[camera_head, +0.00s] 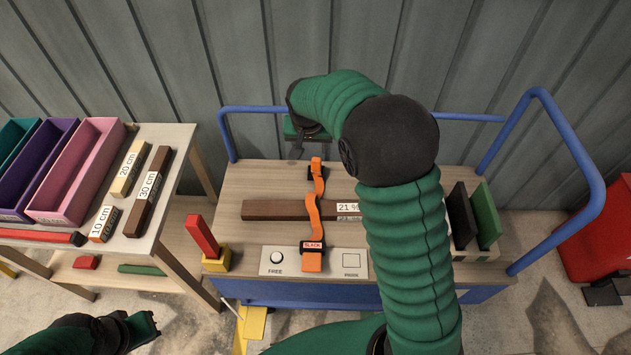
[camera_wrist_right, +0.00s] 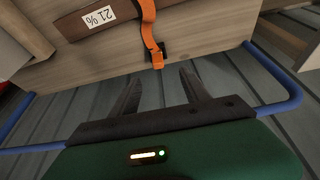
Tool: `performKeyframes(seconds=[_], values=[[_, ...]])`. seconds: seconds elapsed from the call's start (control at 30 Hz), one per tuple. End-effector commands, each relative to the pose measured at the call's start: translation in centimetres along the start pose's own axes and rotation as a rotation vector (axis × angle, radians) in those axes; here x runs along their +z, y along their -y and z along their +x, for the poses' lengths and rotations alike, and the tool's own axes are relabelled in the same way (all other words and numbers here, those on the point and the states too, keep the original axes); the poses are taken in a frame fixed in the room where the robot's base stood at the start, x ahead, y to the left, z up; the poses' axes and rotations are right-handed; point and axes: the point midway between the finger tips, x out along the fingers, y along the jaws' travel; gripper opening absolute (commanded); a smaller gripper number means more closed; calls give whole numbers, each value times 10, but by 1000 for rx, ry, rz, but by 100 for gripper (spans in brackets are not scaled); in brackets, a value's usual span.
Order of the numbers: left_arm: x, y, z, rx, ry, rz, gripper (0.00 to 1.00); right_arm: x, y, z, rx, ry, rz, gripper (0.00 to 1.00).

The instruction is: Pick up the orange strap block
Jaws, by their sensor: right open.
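An orange strap (camera_head: 314,208) runs front to back over a brown bar (camera_head: 275,210) labelled 21 %. Its far end has a dark buckle with an orange tip (camera_head: 316,163), also seen in the wrist view (camera_wrist_right: 157,58). Its near end has a tag reading SLACK (camera_head: 312,245). Which part is the strap block I cannot tell. My right gripper (camera_head: 296,150) is beyond the cart's far edge, just left of the strap's far end. In the wrist view its two fingers (camera_wrist_right: 160,92) are apart and empty, close to the buckle. My left gripper (camera_head: 145,326) is low at the left, its jaws unclear.
A red block stands in a yellow holder (camera_head: 217,262). Black and green plates (camera_head: 484,215) stand right. A left table (camera_head: 170,210) holds bins and labelled blocks.

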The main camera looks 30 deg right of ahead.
Motion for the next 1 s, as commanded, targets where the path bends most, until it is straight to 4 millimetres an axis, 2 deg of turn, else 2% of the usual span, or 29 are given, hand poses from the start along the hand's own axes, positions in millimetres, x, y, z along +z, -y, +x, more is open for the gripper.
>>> performKeyframes(seconds=[0.03, 0.13, 0.23, 0.5, 0.73, 0.9, 1.0], values=[[2, 0, 12, 0, -1, 0, 0, -9, -1, 13, 12, -14, 30, 55], [2, 0, 13, 0, -2, 0, 0, -21, -4, 19, 24, -28, 61, 55], [3, 0, 14, 0, -2, 0, 0, -21, -4, 36, 25, -25, 62, 55], [6, 0, 26, 0, -2, 0, 0, -23, -5, 107, 24, -25, 60, 55], [7, 0, 31, 0, -2, 0, 0, -24, -6, 134, 21, -27, 60, 55], [9, 0, 39, 0, -2, 0, 0, -24, -9, 167, 22, -26, 59, 55], [9, 0, 41, 0, -1, 0, 0, -24, -8, 178, 21, -28, 58, 55]])
